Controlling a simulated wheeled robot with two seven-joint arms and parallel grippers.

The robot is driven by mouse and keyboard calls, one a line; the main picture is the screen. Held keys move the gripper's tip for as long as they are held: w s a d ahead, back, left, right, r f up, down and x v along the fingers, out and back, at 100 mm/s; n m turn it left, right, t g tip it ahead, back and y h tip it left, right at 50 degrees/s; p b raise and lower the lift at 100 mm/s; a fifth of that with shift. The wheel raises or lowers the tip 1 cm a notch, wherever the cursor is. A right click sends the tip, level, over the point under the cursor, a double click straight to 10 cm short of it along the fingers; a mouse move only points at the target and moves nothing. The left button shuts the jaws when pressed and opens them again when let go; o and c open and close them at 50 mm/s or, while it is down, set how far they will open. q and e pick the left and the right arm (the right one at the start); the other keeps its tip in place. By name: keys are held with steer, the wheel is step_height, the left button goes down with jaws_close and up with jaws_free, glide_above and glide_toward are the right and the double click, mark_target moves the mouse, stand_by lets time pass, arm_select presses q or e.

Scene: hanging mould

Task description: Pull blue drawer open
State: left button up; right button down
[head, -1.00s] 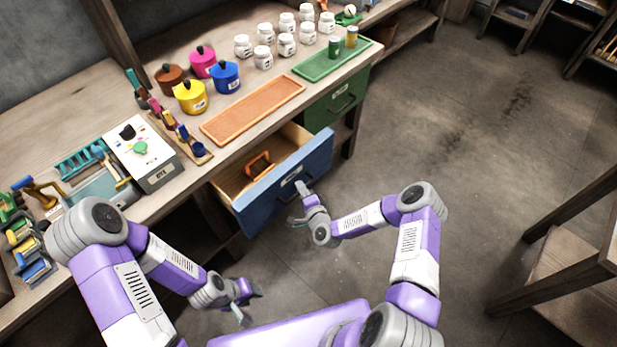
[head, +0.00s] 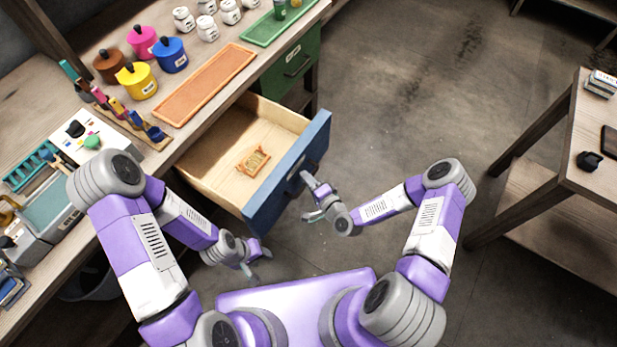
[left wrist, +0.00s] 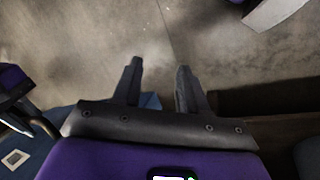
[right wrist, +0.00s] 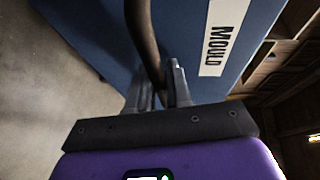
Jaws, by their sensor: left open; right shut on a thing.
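The blue drawer (head: 262,207) is pulled well out from under the workbench, and its wooden inside shows. A small orange-brown wooden item (head: 254,160) lies on the drawer floor. The right wrist view shows the blue front (right wrist: 185,40) with a white "MOULD" label (right wrist: 222,38) and a dark bar handle (right wrist: 143,40). My right gripper (head: 308,196) is at the drawer front, shut on the handle; its fingers (right wrist: 160,88) sit around the bar. My left gripper (head: 262,266) is open and empty, apart from the drawer, over the floor; its spread fingers show in the left wrist view (left wrist: 158,80).
The green drawer (head: 292,70) beside it is closed. On the bench (head: 20,95) stand coloured pots, white jars, an orange tray (head: 205,85) and a dye box. A wooden table (head: 585,140) stands at the right. The concrete floor between is clear.

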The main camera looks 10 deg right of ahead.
steer(key=c, duration=1.4)
jaws_free()
steer(key=p+v, duration=0.1)
steer(key=v, duration=0.6)
steer(key=shift+s+d, duration=0.15)
steer(key=shift+s, duration=0.1)
steer(key=s+a+f+n+g+h+p, duration=0.1)
steer(key=s+a+f+n+g+h, duration=0.1)
steer(key=s+n+g, duration=0.7)
steer(key=s+f+g, duration=0.1)
steer(key=s+g, duration=0.4)
steer(key=shift+s+a+f+n, duration=0.2)
steer(key=shift+n, duration=0.1)
